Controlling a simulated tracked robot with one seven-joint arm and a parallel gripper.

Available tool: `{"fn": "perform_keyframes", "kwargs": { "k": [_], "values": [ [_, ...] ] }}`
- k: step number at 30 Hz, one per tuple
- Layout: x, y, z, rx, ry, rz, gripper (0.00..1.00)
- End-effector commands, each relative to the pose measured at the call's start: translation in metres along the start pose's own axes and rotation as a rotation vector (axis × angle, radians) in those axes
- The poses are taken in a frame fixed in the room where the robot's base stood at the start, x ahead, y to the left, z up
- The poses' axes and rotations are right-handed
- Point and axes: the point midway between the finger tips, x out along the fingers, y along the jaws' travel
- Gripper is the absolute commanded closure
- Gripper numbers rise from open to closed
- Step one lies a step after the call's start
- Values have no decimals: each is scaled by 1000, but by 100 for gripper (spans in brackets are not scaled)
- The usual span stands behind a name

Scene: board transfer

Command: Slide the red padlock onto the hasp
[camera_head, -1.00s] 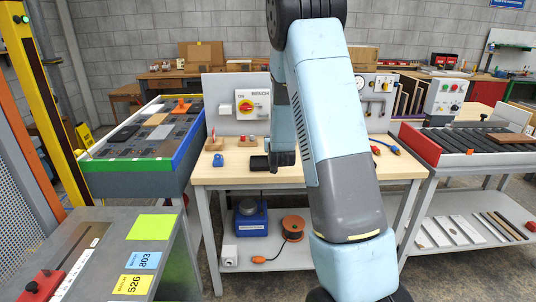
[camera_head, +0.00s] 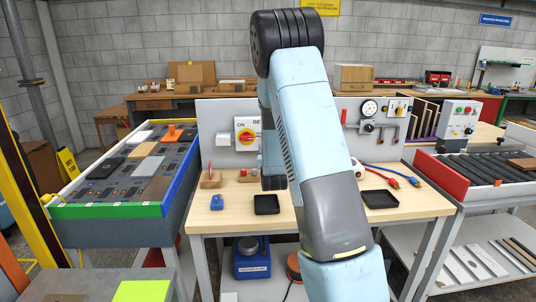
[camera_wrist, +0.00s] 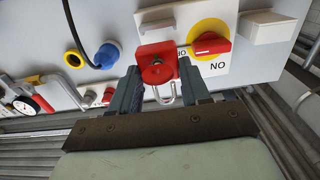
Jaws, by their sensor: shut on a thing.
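The red padlock (camera_wrist: 157,62) is between the fingers of my gripper (camera_wrist: 160,77) in the wrist view, and the gripper is shut on it. Its silver U-shaped shackle (camera_wrist: 166,97) points down in that view. The padlock is in front of the white switch plate, beside the red and yellow rotary switch (camera_wrist: 210,43). A grey metal piece (camera_wrist: 157,25), possibly the hasp, shows just above it; I cannot tell whether they touch. In the head view my gripper (camera_head: 272,183) is in front of the panel, right of the switch (camera_head: 246,136), and the padlock cannot be made out.
A white box (camera_head: 222,139) is on the panel beside the switch. On the bench are a blue item (camera_head: 216,202), a wooden block (camera_head: 210,182) and black trays (camera_head: 266,211) (camera_head: 380,205). A blue cable and socket (camera_wrist: 106,55) are on the panel in the wrist view.

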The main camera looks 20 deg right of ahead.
Motion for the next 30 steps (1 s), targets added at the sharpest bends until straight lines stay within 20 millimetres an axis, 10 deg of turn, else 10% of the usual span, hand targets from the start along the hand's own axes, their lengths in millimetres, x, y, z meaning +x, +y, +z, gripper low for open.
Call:
{"fn": "perform_keyframes", "kwargs": {
  "k": [30],
  "values": [
    [46,-3,0,0,1,-3,84]
  ]
}}
